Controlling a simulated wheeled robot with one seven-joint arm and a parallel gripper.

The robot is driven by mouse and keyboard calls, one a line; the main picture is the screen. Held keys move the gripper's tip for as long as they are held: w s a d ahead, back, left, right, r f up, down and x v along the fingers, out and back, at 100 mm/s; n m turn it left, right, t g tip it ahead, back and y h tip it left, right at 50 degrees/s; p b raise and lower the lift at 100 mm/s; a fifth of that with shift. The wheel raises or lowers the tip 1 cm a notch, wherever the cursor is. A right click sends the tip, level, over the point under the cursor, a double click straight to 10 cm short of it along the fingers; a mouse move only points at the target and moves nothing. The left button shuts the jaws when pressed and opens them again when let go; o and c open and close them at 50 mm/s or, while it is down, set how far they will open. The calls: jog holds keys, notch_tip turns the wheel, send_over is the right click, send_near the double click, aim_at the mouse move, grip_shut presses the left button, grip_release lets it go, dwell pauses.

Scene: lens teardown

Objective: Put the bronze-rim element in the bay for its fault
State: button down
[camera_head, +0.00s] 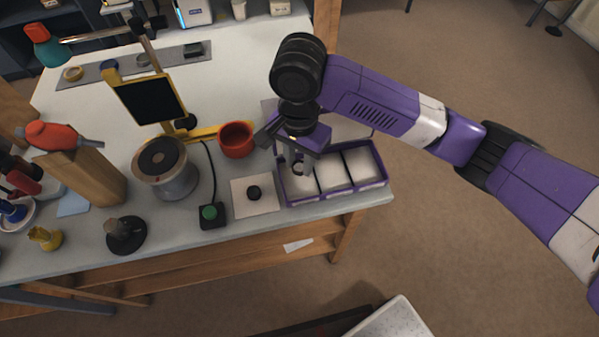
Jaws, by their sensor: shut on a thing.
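My gripper (299,164) points down over the left bay of a purple tray (335,195) at the table's front right. The tray has three white-lined bays side by side. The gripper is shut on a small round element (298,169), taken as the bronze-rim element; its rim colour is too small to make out. The element is at or just above the left bay, and I cannot tell whether it touches the lining. The middle and right bays look empty. My wrist hides part of the tray's back edge.
A red cup (236,139), a box with a green button (211,214), a grey spool-like device (166,170) and a yellow-framed black screen (151,98) stand further left. The table's front edge is close.

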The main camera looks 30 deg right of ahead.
aim_at(299, 166)
jog(key=shift+f, duration=2.25)
jog(key=shift+f, duration=0.15)
jog(key=c, duration=1.1)
grip_release()
notch_tip(299, 166, up, 12)
jog(key=shift+r+p, duration=0.2)
jog(key=shift+p, duration=0.6)
jog(key=shift+a, duration=0.1)
